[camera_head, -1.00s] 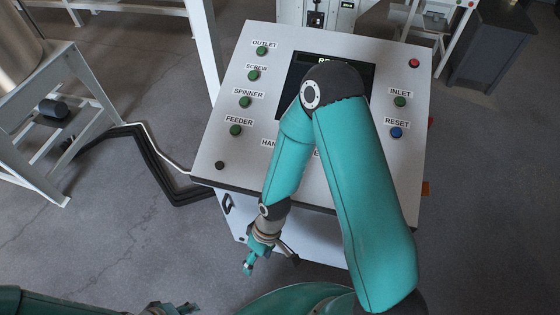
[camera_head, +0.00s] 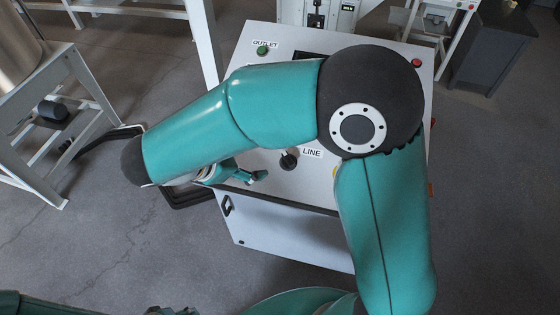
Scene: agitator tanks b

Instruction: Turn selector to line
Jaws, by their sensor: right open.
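The selector (camera_head: 288,160) is a dark round knob on the lower part of the sloped white control panel (camera_head: 280,187). The LINE label (camera_head: 312,154) is just to its right. A pale mark shows at the top of the knob, partly under my arm. My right gripper (camera_head: 262,176) is open and empty, a little left of and below the knob, apart from it. My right arm hides most of the panel, including the left-hand label of the selector. My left gripper (camera_head: 172,311) shows only in part at the bottom edge.
The green OUTLET button (camera_head: 263,50) and a red button (camera_head: 416,62) show at the panel's top. A white-framed stand (camera_head: 75,95) with a tank is at the left. A grey cabinet (camera_head: 490,50) stands at the back right. Open floor lies around the panel.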

